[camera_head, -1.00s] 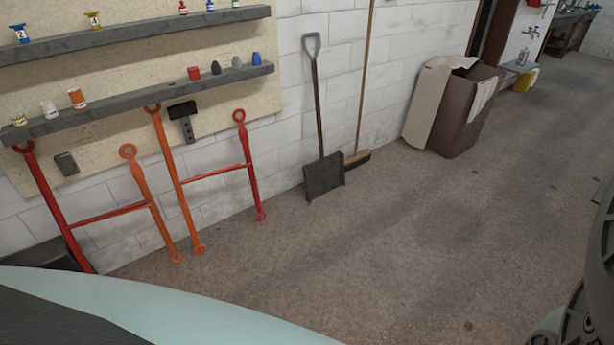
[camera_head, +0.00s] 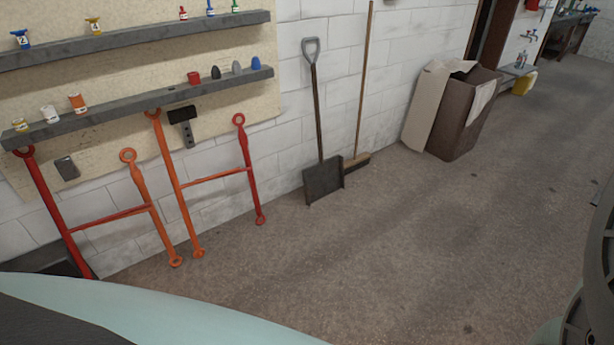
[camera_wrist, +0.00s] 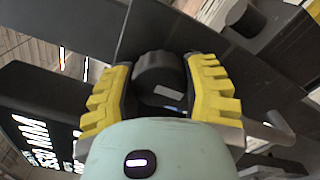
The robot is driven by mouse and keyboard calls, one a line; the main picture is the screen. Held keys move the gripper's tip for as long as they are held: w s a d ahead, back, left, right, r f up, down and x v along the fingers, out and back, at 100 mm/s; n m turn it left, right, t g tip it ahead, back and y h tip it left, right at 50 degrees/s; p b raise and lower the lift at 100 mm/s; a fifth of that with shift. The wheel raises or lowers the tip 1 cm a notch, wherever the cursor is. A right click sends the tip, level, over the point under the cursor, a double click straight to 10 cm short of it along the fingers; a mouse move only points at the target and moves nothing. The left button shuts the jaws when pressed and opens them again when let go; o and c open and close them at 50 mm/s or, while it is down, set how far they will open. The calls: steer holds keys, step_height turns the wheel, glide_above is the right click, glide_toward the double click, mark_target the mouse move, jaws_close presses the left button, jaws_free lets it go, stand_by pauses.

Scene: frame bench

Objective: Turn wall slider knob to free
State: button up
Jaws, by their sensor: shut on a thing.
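In the wrist view a round black knob (camera_wrist: 160,75) sits between the yellow ribbed fingers of my gripper (camera_wrist: 158,92). My gripper is shut on it, with one finger on each side. A small light mark shows on the knob's near face. The knob is in front of a dark grey bar or panel; what it is mounted on is partly hidden by the fingers. Neither the knob nor my gripper's fingers show in the head view.
In the wrist view a black panel with white lettering (camera_wrist: 40,135) is at left and another dark cylinder (camera_wrist: 245,18) at upper right. The head view shows shelves (camera_head: 130,108), red and orange frames (camera_head: 110,213), a shovel (camera_head: 322,180), a brown bin (camera_head: 460,125) and open floor.

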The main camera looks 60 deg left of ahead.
steer(key=shift+w+a, duration=0.1)
steer(key=o, duration=1.2)
steer(key=a, duration=1.2)
steer(key=shift+s, duration=0.25)
